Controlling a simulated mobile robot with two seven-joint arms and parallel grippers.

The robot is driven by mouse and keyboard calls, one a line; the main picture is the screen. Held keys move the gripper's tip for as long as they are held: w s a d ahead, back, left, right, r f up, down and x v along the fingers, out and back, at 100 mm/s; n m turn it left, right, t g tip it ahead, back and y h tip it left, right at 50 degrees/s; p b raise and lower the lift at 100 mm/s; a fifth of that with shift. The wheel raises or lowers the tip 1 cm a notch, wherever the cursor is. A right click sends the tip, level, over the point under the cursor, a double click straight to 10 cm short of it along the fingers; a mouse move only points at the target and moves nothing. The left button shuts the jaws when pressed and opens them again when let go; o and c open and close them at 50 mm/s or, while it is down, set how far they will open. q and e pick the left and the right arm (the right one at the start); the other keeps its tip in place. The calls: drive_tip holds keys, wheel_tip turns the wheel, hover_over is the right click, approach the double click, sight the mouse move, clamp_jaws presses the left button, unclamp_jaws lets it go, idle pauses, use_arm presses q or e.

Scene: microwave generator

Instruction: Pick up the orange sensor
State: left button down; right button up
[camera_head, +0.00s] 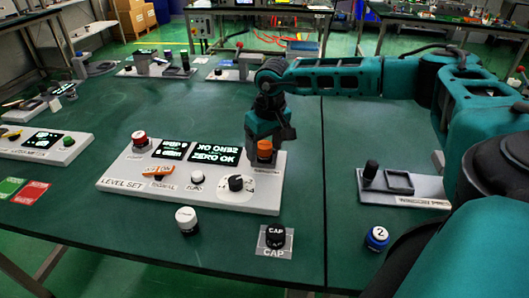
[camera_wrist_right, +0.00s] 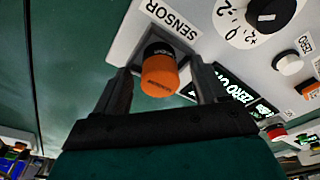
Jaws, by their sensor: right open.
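The orange sensor (camera_head: 265,149) stands at the right back corner of the white level-set panel (camera_head: 120,184). In the right wrist view the orange sensor (camera_wrist_right: 160,75) is a cylinder with an orange cap and dark base, beside the SENSOR label. My right gripper (camera_head: 267,135) is right above and around it. In the wrist view its two fingers (camera_wrist_right: 162,88) are apart, one on each side of the sensor, with visible space beside it. Whether either finger touches it cannot be told. My left gripper is not in view.
The panel carries a red button (camera_head: 138,138), lit displays (camera_head: 213,152) and a black knob (camera_head: 236,183). In front stand a white-topped cylinder (camera_head: 187,219), a black cap (camera_head: 275,236) and a blue cylinder marked 2 (camera_head: 377,238). Another panel (camera_head: 410,199) lies to the right.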

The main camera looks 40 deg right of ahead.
sight(264, 144)
drive_tip(key=shift+c, duration=0.4)
drive_tip(key=c, duration=1.1)
drive_tip(key=shift+r, duration=0.15)
wheel_tip(264, 144, up, 20)
drive_tip(key=shift+a+f+p, duration=0.1)
drive_tip(key=shift+p, duration=1)
